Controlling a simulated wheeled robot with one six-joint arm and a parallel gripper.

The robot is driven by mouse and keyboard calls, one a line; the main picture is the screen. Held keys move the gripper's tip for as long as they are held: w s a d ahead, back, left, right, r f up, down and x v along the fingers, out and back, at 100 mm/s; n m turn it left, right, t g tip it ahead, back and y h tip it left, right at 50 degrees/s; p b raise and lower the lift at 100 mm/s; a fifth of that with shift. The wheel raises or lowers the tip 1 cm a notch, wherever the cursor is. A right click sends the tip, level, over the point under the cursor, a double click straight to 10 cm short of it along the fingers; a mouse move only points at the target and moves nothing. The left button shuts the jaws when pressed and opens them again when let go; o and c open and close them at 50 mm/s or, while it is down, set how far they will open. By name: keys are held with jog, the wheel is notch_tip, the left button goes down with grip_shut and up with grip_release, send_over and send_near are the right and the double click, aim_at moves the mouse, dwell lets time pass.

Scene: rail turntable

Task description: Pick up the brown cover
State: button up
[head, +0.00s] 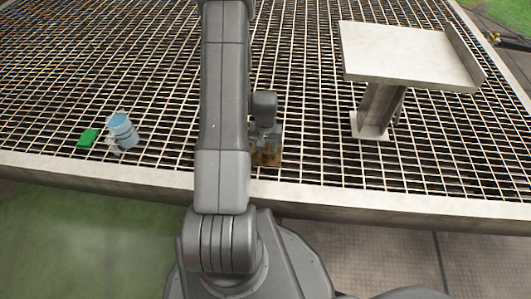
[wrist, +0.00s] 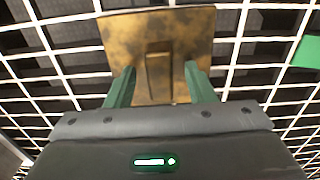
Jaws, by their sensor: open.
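The brown cover (wrist: 190,30) is a flat, mottled brown square plate with a raised upright bar in its middle. It lies on the metal grating. My gripper (wrist: 160,85) is open over it, one green finger on each side of the bar with a gap to each. I cannot tell whether the fingertips touch the plate. In the head view the brown cover (head: 266,159) is partly hidden by my gripper (head: 265,143) and lies near the front edge of the grating.
On the grating at left are a blue and white cup-like object (head: 124,132) and a green block (head: 88,138). A pale raised platform (head: 405,55) on a pedestal stands at right. A beam (head: 375,203) edges the grating in front. Open grating lies between.

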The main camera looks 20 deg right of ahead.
grip_shut()
jog(key=shift+r, duration=0.1)
